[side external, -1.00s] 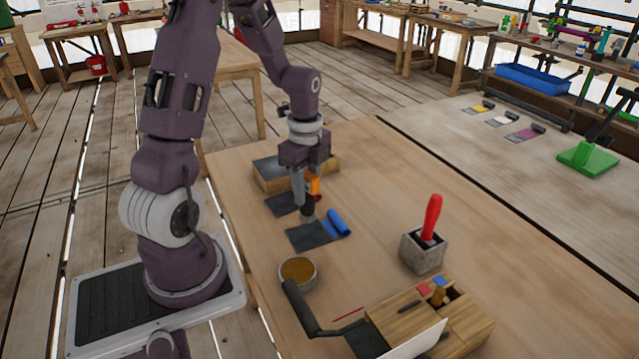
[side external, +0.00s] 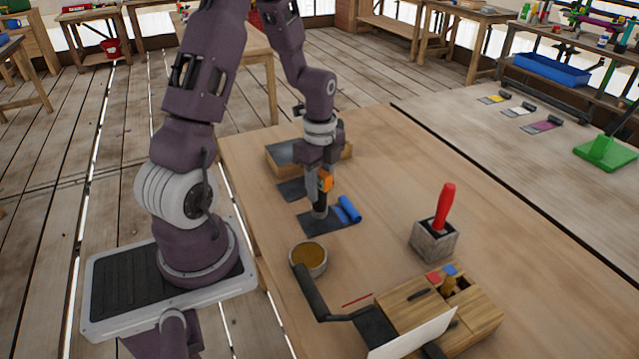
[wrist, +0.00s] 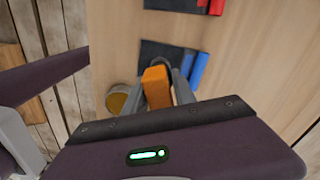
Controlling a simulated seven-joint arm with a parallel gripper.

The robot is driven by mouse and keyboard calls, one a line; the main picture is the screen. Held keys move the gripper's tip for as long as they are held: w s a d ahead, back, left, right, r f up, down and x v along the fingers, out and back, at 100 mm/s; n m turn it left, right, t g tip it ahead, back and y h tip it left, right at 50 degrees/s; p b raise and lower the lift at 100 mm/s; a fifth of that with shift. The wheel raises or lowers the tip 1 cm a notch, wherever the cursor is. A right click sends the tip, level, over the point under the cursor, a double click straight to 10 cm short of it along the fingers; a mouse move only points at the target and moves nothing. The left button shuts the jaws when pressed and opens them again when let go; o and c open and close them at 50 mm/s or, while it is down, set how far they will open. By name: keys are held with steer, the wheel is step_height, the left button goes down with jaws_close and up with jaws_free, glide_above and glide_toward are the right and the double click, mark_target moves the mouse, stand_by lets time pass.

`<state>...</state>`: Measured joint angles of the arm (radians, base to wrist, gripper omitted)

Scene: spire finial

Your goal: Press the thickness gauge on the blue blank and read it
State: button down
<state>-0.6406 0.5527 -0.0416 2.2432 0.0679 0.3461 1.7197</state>
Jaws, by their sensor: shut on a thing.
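The blue blank shows in the side view as a dark flat sheet (side external: 313,225) with a blue strip and a blue roll (side external: 349,209) at its right end. In the wrist view the sheet (wrist: 153,48) and blue parts (wrist: 198,70) lie just beyond the fingers. My gripper (side external: 319,192) points down, shut on the thickness gauge (side external: 326,181), an orange body with a dark lower end. The gauge also shows in the wrist view (wrist: 156,84) between the fingers. Its dark end is over the dark sheet, left of the blue roll; I cannot tell whether it touches. No reading is visible.
A second dark sheet (side external: 291,190) with red parts (wrist: 215,6) lies close behind. A round bowl (side external: 308,258), a block holding a red-handled tool (side external: 444,208) and a wooden organiser (side external: 478,312) stand nearer the front.

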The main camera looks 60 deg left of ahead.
steer(key=shift+f, duration=1.15)
stand_by(0.8)
steer(key=shift+r, duration=2.5)
steer(key=shift+f, duration=0.1)
steer(key=shift+f, duration=2.3)
